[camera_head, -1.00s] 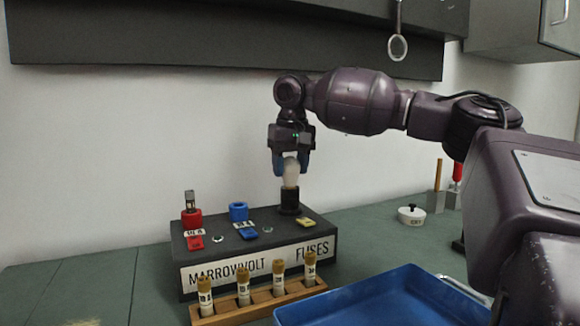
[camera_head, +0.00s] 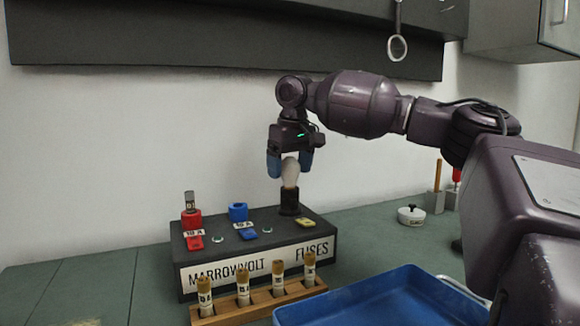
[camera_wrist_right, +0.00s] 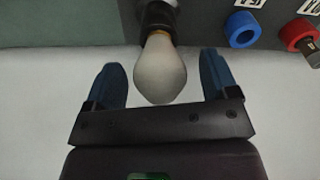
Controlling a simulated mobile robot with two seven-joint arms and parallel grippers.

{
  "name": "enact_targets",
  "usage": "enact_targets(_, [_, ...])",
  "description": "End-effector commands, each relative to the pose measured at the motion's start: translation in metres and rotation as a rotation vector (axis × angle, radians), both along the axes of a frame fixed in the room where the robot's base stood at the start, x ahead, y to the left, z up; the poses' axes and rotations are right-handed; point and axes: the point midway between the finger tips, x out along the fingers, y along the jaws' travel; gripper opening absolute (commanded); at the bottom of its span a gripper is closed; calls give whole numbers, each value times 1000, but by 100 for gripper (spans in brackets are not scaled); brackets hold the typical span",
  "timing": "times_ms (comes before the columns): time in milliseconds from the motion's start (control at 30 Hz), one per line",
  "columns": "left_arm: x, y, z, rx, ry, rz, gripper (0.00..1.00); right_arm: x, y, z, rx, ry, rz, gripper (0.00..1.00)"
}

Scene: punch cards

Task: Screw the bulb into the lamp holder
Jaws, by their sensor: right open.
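The white bulb (camera_head: 290,172) stands upright in the black lamp holder (camera_head: 289,201) at the back right of the fuse box. My right gripper (camera_head: 289,170) points down over the bulb, with one blue finger on each side. In the right wrist view the bulb (camera_wrist_right: 160,70) lies between the two open fingers of my right gripper (camera_wrist_right: 168,80), with a gap on both sides. How deep the bulb's base sits in the holder cannot be told. My left gripper is not in view.
The dark fuse box (camera_head: 222,257) carries a red fuse holder (camera_head: 191,218) and a blue one (camera_head: 238,212). A blue tray (camera_head: 385,295) lies front right.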

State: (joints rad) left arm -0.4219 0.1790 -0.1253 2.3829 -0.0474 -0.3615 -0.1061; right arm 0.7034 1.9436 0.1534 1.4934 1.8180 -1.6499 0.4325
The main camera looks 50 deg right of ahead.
Motion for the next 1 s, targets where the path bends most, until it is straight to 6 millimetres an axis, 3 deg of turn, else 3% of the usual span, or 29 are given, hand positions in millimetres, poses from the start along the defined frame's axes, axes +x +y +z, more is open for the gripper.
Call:
enact_targets(267, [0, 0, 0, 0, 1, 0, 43, 0, 0, 0, 1, 1, 124, 80])
enact_targets(1000, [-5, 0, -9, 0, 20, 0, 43, 1, 0, -2, 1, 1, 678, 80])
